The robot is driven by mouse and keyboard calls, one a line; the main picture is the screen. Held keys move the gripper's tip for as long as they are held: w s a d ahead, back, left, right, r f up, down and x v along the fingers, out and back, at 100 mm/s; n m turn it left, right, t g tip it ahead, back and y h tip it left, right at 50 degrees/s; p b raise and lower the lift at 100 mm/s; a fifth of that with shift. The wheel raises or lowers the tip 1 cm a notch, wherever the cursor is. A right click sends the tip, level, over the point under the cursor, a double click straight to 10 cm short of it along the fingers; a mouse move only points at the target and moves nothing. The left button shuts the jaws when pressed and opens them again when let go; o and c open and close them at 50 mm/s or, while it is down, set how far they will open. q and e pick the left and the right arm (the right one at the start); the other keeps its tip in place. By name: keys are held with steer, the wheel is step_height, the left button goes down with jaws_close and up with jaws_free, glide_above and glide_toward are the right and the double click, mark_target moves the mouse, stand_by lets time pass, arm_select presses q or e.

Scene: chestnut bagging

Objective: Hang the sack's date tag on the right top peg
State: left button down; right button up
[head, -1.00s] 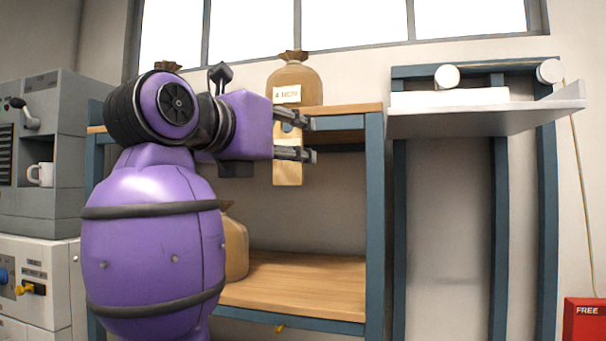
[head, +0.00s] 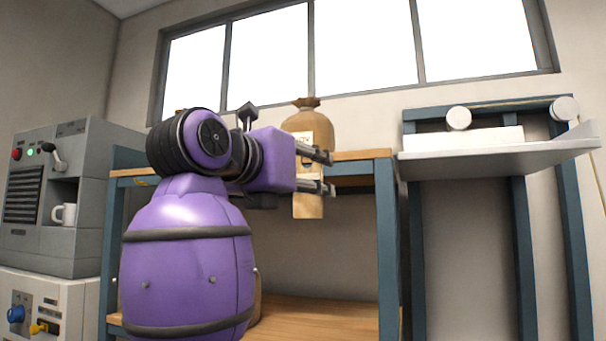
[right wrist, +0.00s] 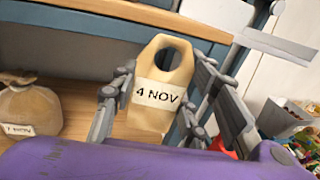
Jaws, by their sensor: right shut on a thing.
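My right gripper (head: 328,173) is shut on a tan date tag (head: 307,207), which hangs upright in front of the shelf. In the right wrist view, the tag (right wrist: 147,120) has a hole in its top and a white label reading "4 NOV", between the two fingers. A tan tied sack (head: 316,120) stands on the shelf top behind the gripper. The right top peg (head: 564,108) and left top peg (head: 458,118) show round white ends on the blue rack at right, well apart from the tag. My left gripper is out of view.
A pale ledge (head: 500,160) juts out below the pegs, with a white block (head: 465,140) on it. The wooden shelf (head: 345,311) is low behind my arm. Another sack (right wrist: 28,108) shows in the wrist view. A grey machine (head: 65,200) stands at left.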

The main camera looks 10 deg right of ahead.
steer(key=shift+w+a+x, duration=0.1)
steer(key=shift+x, duration=0.75)
steer(key=shift+w+a+x, duration=0.15)
steer(key=shift+x, duration=0.75)
steer(key=shift+f, duration=0.1)
